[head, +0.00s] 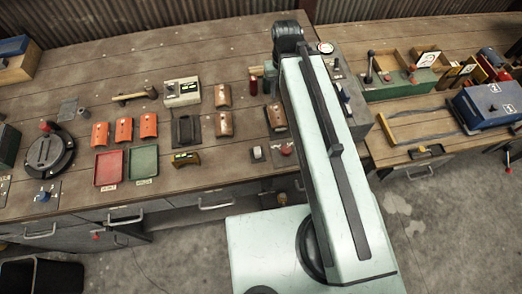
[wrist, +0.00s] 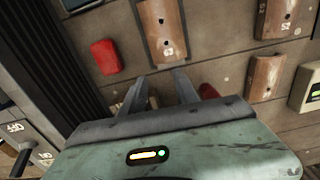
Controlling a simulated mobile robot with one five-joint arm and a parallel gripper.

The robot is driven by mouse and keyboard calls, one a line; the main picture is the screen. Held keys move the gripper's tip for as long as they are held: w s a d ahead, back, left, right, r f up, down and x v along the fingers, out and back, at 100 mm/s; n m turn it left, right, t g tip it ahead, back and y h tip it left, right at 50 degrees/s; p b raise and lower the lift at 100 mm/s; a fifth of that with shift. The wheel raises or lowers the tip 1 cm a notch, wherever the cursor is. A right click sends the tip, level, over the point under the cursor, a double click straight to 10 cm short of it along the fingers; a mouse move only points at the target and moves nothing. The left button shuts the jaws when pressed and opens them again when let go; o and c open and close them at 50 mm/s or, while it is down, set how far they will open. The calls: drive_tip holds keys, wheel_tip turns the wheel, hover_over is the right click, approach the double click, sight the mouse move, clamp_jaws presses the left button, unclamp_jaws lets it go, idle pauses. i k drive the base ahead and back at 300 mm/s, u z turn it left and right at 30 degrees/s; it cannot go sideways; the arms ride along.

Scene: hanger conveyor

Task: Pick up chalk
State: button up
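No piece in view clearly reads as chalk. A short red block (wrist: 105,57) lies on the planks in the wrist view, left of my gripper's fingers. I cannot tell whether it is the chalk. My gripper (wrist: 160,76) shows two fingers spread apart, with nothing visible between them. A brown curved piece marked 63 (wrist: 163,30) lies just beyond the fingertips. Part of a dark red thing (wrist: 208,92) shows to the right of the fingers, mostly hidden by my gripper. In the head view my arm hides the fingers.
The wooden bench (head: 220,60) holds orange curved pieces (head: 123,130), a red tray (head: 109,168), a green tray (head: 143,164) and a cream device (head: 182,92). A small red upright piece (head: 254,84) stands left of my arm. A blue box (head: 488,104) is at right.

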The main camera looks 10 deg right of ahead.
sight(257, 151)
drive_tip(key=z, duration=0.2)
drive_tip(key=k, duration=1.3)
drive_tip(key=u, duration=2)
drive_tip(key=i, duration=1)
drive_tip(key=z, duration=0.05)
